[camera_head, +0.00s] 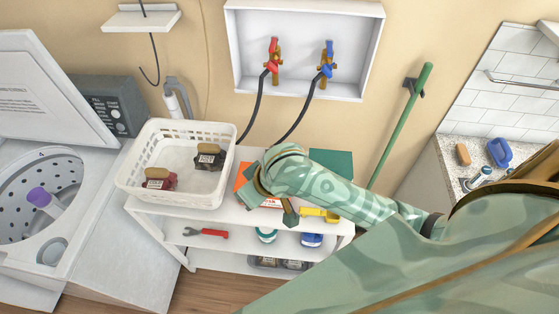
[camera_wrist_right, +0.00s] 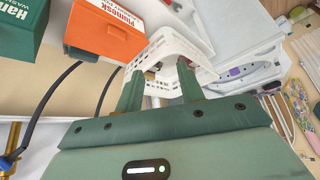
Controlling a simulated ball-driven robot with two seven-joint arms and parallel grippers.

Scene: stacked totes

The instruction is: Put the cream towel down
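I see no cream towel in either view. My right gripper (camera_head: 264,190) is over the top of the white shelf unit, just right of the white basket, in front of the orange box. In the right wrist view the two green fingers of the right gripper (camera_wrist_right: 158,78) stand apart, with no cloth between them. The white basket (camera_wrist_right: 172,45) shows beyond the fingertips. My left gripper is in neither view.
The basket (camera_head: 133,190) holds two items with brown tops. An orange box (camera_head: 242,181) and a green box (camera_head: 335,160) stand on the shelf unit (camera_head: 208,216). The open washer (camera_head: 72,205) is at left. Taps (camera_head: 273,68) and hoses are behind.

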